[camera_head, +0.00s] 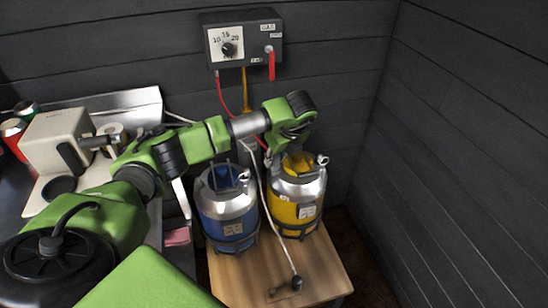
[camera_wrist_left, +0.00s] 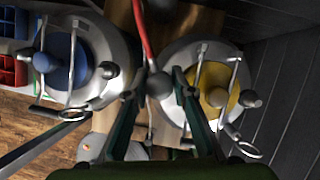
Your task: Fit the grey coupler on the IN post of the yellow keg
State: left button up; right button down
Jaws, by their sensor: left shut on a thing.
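The yellow keg (camera_head: 296,192) stands upright on the small wooden table, right of the blue keg (camera_head: 228,208). In the left wrist view the yellow keg (camera_wrist_left: 226,62) is at right, with one post (camera_wrist_left: 250,98) showing on its right side. I cannot read which post is IN. My left gripper (camera_wrist_left: 158,92) is shut on the grey coupler (camera_wrist_left: 158,82), a small ball with a red hose running up from it. The coupler appears over the gap between the kegs, near the yellow keg's left rim. In the head view my left wrist hides it. My right gripper is not in view.
A black coupler (camera_head: 297,283) on a pale hose lies on the front of the wooden table (camera_head: 250,275). A gas box (camera_head: 243,42) hangs on the back wall with hoses. A dark wall stands close at right. A counter with a beige machine (camera_head: 62,145) is at left.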

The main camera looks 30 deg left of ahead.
pick_arm(q)
jog(key=shift+s+a+f, duration=0.1)
jog(key=shift+f, duration=0.35)
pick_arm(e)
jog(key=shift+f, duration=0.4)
pick_arm(q)
jog(key=o, duration=1.8)
jog(key=shift+c, duration=0.2)
jog(key=shift+w+d+r+p, duration=0.1)
jog(key=shift+d+r+p, duration=0.15)
jog(key=shift+r, duration=0.4)
jog(key=shift+w+d+r+p, duration=0.15)
jog(key=shift+r+p, duration=0.15)
jog(key=shift+r, duration=0.35)
jog(key=shift+r+p, duration=0.4)
jog(key=shift+r, duration=0.2)
jog(key=shift+r+p, duration=0.65)
jog(key=shift+r, duration=0.45)
jog(key=shift+s+r+p, duration=0.1)
jog(key=shift+r+p, duration=0.4)
jog(key=shift+r, duration=0.35)
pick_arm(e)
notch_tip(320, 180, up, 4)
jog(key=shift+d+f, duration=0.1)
